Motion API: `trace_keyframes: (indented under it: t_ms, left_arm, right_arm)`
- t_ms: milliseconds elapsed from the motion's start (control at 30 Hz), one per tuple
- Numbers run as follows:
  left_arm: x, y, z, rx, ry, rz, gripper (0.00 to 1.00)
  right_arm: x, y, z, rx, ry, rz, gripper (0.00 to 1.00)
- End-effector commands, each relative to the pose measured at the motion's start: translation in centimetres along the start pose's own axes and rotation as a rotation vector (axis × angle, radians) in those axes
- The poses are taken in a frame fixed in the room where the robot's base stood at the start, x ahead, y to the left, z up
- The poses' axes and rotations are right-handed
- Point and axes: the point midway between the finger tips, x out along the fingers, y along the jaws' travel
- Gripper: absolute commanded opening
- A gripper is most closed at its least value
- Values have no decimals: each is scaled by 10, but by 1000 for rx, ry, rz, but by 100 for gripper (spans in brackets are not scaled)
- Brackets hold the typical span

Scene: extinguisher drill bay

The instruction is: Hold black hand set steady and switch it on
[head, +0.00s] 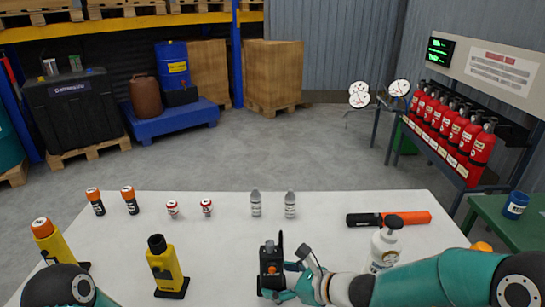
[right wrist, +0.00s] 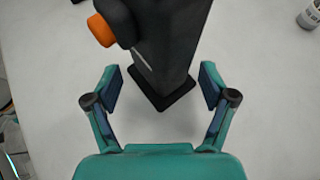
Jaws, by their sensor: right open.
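The black hand set (head: 270,262) stands upright on its base near the front middle of the white table, with an antenna on top and a small orange part on its front. In the right wrist view the black hand set (right wrist: 168,45) shows as a dark body with an orange knob. My right gripper (head: 284,283) is open beside it in the head view. In the right wrist view my right gripper (right wrist: 161,88) has its fingers spread on either side of the hand set's lower part, with gaps. My left gripper is not in view; only part of that arm shows.
A white bottle (head: 383,246) stands by my right arm, with a black-and-orange torch (head: 390,218) behind. Several small items line the back of the white table (head: 335,203).

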Motion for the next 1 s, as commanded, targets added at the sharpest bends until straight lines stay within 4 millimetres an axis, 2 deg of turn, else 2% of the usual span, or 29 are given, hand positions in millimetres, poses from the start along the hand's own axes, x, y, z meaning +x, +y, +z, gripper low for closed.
trace_keyframes:
  t_ms: [33, 200, 533, 567, 833, 1000]
  left_arm:
    - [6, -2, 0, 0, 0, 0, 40]
    - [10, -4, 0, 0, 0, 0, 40]
    - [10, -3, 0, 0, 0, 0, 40]
    - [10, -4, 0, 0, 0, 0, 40]
    - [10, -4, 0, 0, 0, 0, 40]
    - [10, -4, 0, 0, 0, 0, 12]
  right_arm:
    - [6, 0, -2, -2, 0, 0, 83]
    - [14, -1, -1, 1, 0, -1, 83]
    - [16, 0, 0, 1, 0, -1, 83]
    - [16, 0, 0, 1, 0, -1, 80]
    - [15, 0, 0, 1, 0, -1, 35]
    - [15, 0, 0, 1, 1, -1, 35]
